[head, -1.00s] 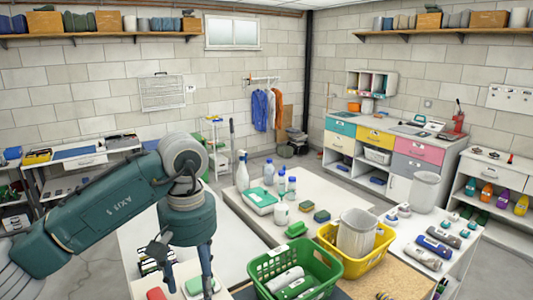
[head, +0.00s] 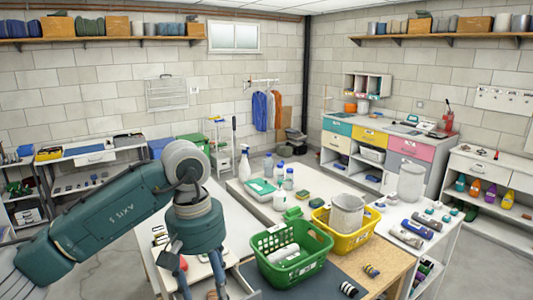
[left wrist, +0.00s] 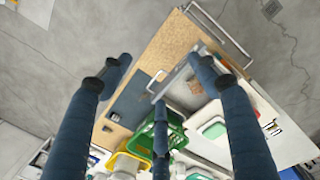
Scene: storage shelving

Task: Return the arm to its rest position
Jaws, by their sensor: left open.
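My left arm comes in from the left of the head view, bent, with its hand pointing down. My left gripper (head: 200,278) hangs over the near left end of the white worktop; its lower ends are cut off by the frame. In the left wrist view the gripper (left wrist: 160,75) has its dark blue fingers spread apart, with nothing held between them. My right gripper is not in view.
A green basket (head: 262,246) and a yellow basket (head: 323,236) stand right of my gripper. An open drawer (head: 236,282) is close by. A white spray bottle (head: 244,165) stands behind.

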